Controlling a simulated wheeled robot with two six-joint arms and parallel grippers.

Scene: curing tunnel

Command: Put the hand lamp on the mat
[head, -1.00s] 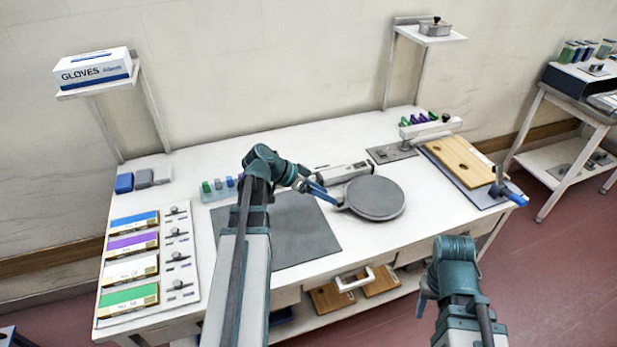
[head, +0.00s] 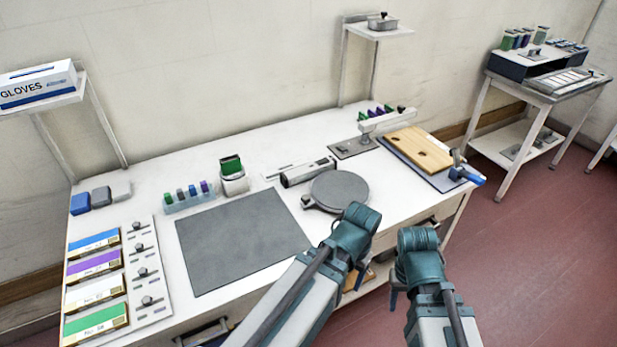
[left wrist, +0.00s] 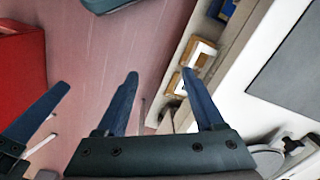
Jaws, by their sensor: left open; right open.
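The hand lamp, which I take to be the long pale grey cylinder with a dark end (head: 308,172), lies on the bench behind the round grey plate (head: 338,190). The flat dark grey mat (head: 243,240) lies bare at the middle left of the bench; its corner shows in the left wrist view (left wrist: 290,60). My left gripper (left wrist: 160,75) is open and empty beyond the bench's front edge, pointing at floor and lower shelf; in the head view its wrist hides it. My right gripper (head: 393,298) is open, mostly hidden behind its wrist, beside the left one.
A green-faced device (head: 233,176) and a rack of coloured pieces (head: 188,197) stand behind the mat. Coloured boxes (head: 95,286) line the left end. A wooden board (head: 417,148) and a blue-handled tool (head: 465,172) are at the right end.

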